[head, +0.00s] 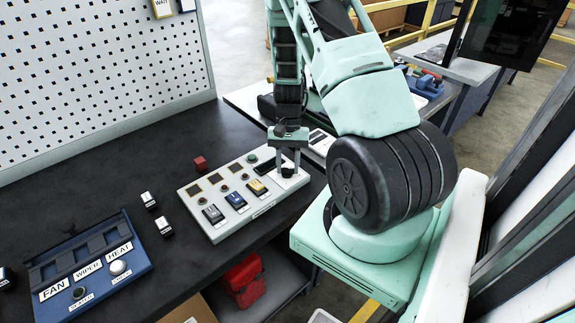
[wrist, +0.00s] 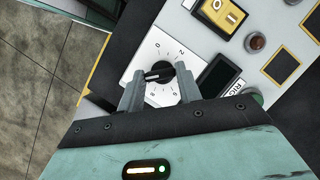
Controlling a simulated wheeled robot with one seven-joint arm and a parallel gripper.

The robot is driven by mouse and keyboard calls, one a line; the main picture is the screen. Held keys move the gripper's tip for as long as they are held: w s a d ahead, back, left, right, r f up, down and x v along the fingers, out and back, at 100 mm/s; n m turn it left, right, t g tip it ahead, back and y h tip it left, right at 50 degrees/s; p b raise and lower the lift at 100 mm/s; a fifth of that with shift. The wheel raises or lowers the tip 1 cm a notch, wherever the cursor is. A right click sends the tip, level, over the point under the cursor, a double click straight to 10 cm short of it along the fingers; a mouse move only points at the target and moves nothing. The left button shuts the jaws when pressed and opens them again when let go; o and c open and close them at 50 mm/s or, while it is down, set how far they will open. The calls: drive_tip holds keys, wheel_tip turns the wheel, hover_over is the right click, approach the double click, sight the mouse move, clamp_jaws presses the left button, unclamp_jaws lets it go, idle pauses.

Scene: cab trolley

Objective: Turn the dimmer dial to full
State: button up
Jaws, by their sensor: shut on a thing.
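The dimmer dial (wrist: 161,79) is a small black knob with a pale line across it. It sits on a white numbered plate (wrist: 151,56), with 0 and 2 on the far side and 6 and 8 on the near side. My gripper (wrist: 160,73) is shut on the knob, one finger on each side. The pale line runs roughly from finger to finger; I cannot tell which end points. In the head view my gripper (head: 289,168) reaches down to the right end of the light grey control panel (head: 227,225), and the dial is mostly hidden there.
The panel also carries yellow, blue and black rocker switches (head: 235,200) and a green button (head: 252,158). A blue label tray (head: 90,262), small blocks (head: 164,226) and a red cube (head: 200,163) stand on the dark bench. A perforated board (head: 100,75) rises behind.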

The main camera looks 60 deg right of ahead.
idle(0.3)
drive_tip(key=o, duration=1)
drive_tip(key=b+v, duration=0.3)
drive_tip(key=v, duration=1.4)
drive_tip(key=shift+r, duration=0.3)
drive_tip(key=shift+a, duration=0.1)
